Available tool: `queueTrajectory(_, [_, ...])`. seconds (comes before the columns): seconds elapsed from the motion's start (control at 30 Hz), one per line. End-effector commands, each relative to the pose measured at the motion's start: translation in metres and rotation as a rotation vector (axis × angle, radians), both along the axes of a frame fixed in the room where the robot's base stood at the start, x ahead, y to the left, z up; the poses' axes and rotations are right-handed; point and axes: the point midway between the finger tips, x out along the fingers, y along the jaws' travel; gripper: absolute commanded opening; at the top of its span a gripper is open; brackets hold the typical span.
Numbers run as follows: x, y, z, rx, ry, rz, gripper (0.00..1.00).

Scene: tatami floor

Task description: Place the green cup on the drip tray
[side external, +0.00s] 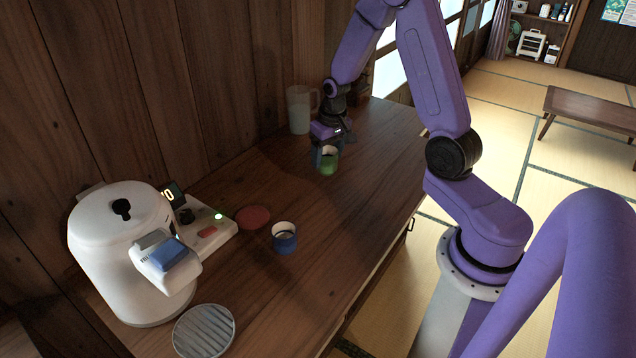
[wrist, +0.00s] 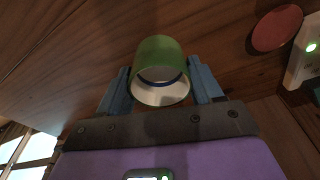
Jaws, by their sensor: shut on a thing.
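The green cup (side external: 328,163) is at the far part of the wooden counter, between the fingers of my gripper (side external: 327,146). In the wrist view the green cup (wrist: 160,68) sits between the two blue-grey fingers of my gripper (wrist: 164,88), its pale inside and a dark blue ring showing. My gripper is shut on it. Whether the cup's base touches the counter is hard to tell. The drip tray (side external: 204,331), a round grey ribbed disc, lies at the near left of the counter, in front of the white machine (side external: 120,240), far from the cup.
A blue cup (side external: 284,238) and a red disc (side external: 253,217) stand between the green cup and the drip tray. The red disc also shows in the wrist view (wrist: 277,27). A control box (side external: 200,225) adjoins the machine. A clear jug (side external: 300,109) stands behind my gripper near the wall.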

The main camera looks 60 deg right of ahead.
Motion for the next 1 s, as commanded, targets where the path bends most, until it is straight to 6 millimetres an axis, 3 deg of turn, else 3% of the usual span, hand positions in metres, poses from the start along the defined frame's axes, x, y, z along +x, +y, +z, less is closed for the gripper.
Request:
queueTrajectory(0.1, [0.002, -0.031, -0.005, 0.0, 0.0, -0.055, 0.33])
queueTrajectory(0.23, [0.002, -0.047, -0.01, 0.001, 0.001, -0.083, 0.33])
queueTrajectory(0.5, [0.002, -0.05, -0.045, 0.001, 0.004, -0.086, 0.33])
queueTrajectory(1.0, [0.002, -0.05, -0.088, 0.001, 0.001, -0.086, 0.33])
